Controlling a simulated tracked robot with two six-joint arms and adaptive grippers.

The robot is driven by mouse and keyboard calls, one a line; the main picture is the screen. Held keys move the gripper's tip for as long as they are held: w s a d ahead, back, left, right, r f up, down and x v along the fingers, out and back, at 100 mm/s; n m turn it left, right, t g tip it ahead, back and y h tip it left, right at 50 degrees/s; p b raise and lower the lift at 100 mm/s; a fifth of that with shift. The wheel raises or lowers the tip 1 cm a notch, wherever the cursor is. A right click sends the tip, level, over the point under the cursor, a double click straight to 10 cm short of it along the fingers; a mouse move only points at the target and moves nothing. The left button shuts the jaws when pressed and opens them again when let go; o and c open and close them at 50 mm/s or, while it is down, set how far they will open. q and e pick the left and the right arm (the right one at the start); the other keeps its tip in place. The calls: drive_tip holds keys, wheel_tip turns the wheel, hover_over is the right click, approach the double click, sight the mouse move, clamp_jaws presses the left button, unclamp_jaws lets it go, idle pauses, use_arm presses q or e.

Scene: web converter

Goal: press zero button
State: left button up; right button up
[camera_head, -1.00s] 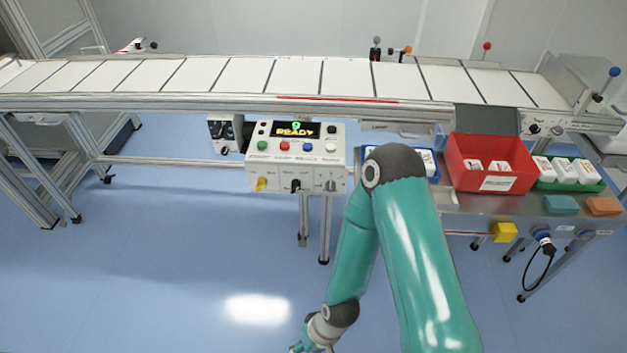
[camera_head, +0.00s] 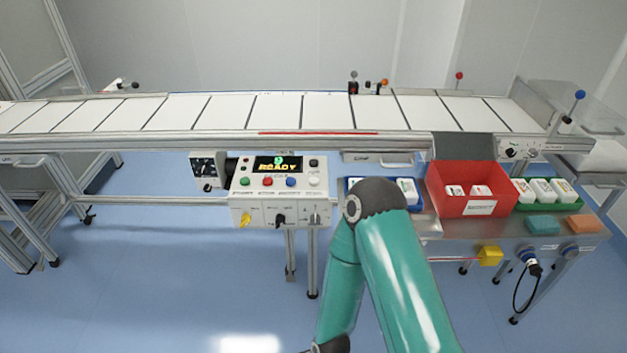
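A white control box (camera_head: 281,207) hangs at the front of the conveyor, left of my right arm. Its display (camera_head: 278,164) shows a green digit above the word READY. Below the display is a row of buttons: green (camera_head: 244,181), red (camera_head: 267,181), blue (camera_head: 290,182) and white (camera_head: 314,182). The labels under them are too small to read, so I cannot tell which is the zero button. My teal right arm is folded just right of the box, its wrist at the bottom edge. Neither gripper is in view.
The conveyor (camera_head: 275,112) runs across behind the box. Right of my arm, a steel table holds a red bin (camera_head: 466,194), a green tray (camera_head: 560,206) of white packs and sponge-like blocks (camera_head: 543,225). A yellow block (camera_head: 489,256) hangs below. The floor left of the arm is clear.

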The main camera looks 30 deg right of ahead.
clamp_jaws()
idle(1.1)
